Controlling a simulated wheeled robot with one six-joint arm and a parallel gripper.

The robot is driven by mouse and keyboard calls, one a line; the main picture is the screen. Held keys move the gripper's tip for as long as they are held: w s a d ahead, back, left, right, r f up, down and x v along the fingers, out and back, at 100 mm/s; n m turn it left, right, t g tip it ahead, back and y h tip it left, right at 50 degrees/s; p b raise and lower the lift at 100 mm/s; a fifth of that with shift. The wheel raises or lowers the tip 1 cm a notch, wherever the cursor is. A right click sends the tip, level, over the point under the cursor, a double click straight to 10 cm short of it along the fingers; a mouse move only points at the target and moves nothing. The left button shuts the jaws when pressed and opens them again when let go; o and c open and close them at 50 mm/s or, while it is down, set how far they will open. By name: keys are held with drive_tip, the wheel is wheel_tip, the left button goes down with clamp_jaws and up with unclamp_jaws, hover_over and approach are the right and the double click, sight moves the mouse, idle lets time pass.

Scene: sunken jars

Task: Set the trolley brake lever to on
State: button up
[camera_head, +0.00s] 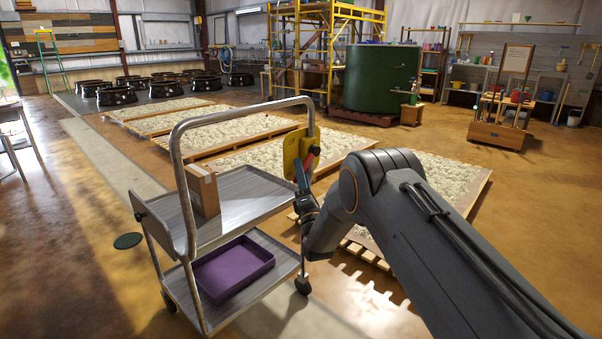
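The metal trolley (240,191) stands left of centre, with a tall tubular handle and two shelves. A yellow plate (291,152) is mounted at its right side near the handle. A lever with a red grip (312,158) shows against this plate. I cannot read any on or off marking there. My arm reaches in from the lower right, and my gripper (303,178) is at the plate, close beside the lever. The fingers are small and dark and partly overlap the lever. I cannot tell whether they touch it or are closed.
A cardboard box (203,190) stands on the upper shelf and a purple tray (233,268) lies on the lower one. Pallets with pale material (238,132) lie behind and right of the trolley. The floor at the left is mostly clear, with a dark green disc (128,240).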

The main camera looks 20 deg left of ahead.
drive_tip(key=p+v, duration=0.1)
drive_tip(key=v, duration=0.6)
drive_tip(key=shift+s+f, duration=0.25)
drive_tip(key=shift+d, duration=0.15)
drive_tip(key=shift+c, duration=0.2)
